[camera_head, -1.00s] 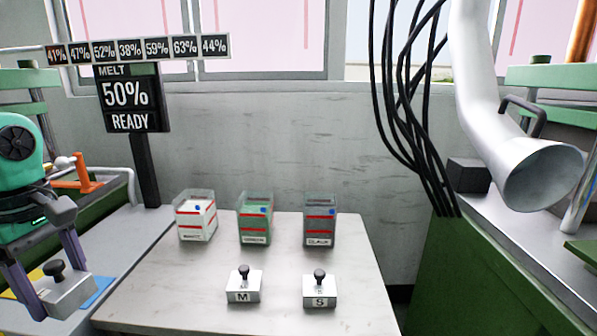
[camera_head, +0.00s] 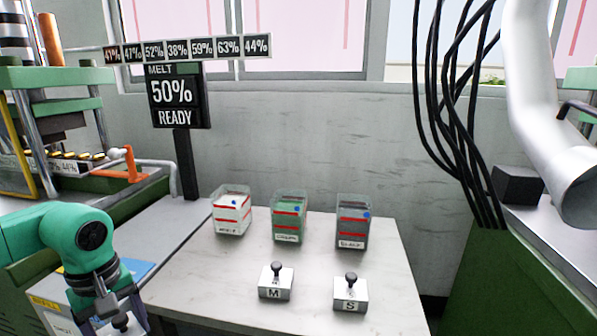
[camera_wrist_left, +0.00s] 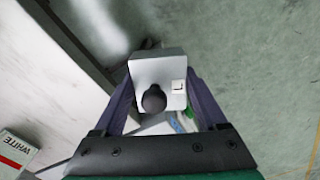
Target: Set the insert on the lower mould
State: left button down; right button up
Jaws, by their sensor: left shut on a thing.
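My left gripper (camera_head: 118,322) is at the bottom left of the head view. Its fingers are shut on a metal block insert (camera_wrist_left: 160,72) with a black knob, marked L, seen in the left wrist view. The insert (camera_head: 122,322) shows only in part in the head view. In the wrist view, the two purple fingers sit on either side of the block, above a grey floor. A green press (camera_head: 50,75) with steel pillars stands at the left; a low row of dark and yellow parts shows inside it. I cannot tell which part is the lower mould. My right gripper is not in view.
A pale table (camera_head: 210,275) holds blocks marked M (camera_head: 276,284) and S (camera_head: 350,294), and three clear bins, white (camera_head: 232,212), green (camera_head: 289,218) and grey (camera_head: 353,222). An orange lever (camera_head: 125,168) and a display post (camera_head: 186,165) stand left of it.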

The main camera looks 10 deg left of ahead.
pick_arm(q)
jog(key=w+d+f+m, duration=0.2)
jog(key=d+f+m, duration=0.3)
jog(key=d, duration=0.5)
jog(key=w+d+f+m, duration=0.1)
jog(key=d+f+m, duration=0.3)
jog(key=d+m, duration=0.45)
notch_tip(320, 180, up, 17)
jog(key=d+p, duration=0.2)
jog(key=p, duration=1.8)
jog(key=shift+n, duration=0.35)
jog(key=f, duration=0.4)
jog(key=shift+w+a+f, duration=0.2)
jog(key=shift+a, duration=0.05)
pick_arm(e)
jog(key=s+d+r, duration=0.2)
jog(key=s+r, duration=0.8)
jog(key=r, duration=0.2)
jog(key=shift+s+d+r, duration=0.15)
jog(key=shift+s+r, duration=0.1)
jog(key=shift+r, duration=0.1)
pick_arm(q)
jog(key=shift+r, duration=0.1)
